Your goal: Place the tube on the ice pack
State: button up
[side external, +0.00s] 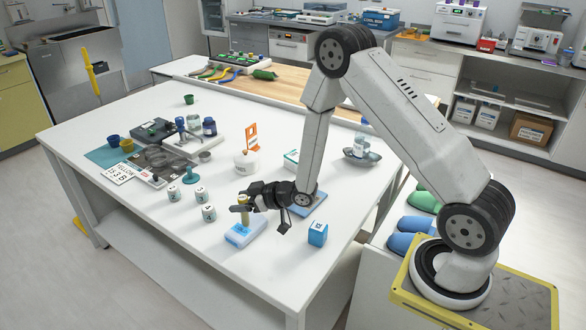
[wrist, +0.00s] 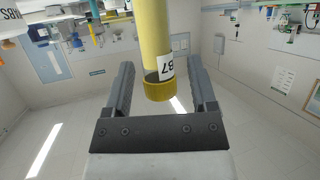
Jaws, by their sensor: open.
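The yellow tube (side external: 244,217) stands upright at the fingertips of my gripper (side external: 246,204) in the side view. Its lower end appears to rest on a blue-and-white slab (side external: 240,236), which looks like the ice pack. The exact contact under the tube is too small to tell.
A blue cube (side external: 318,234) stands right of the slab. A white round container (side external: 246,162) is behind my gripper.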

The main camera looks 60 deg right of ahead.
jog(key=v, duration=1)
jog(key=shift+s, duration=0.25)
jog(key=shift+w+r, duration=0.1)
jog(key=shift+r, duration=0.05)
jog(key=s+a+r+m+g+h, duration=0.1)
jog(key=s+a+r+g+h, duration=0.1)
jog(key=s+g, duration=0.3)
jog(key=s+a+r+m+g+h, duration=0.2)
jog(key=s+a+r+g, duration=0.1)
jog(key=s+g, duration=0.2)
jog(key=shift+s+a+r+m, duration=0.2)
jog(key=shift+s+r+m, duration=0.1)
jog(key=shift+s, duration=0.7)
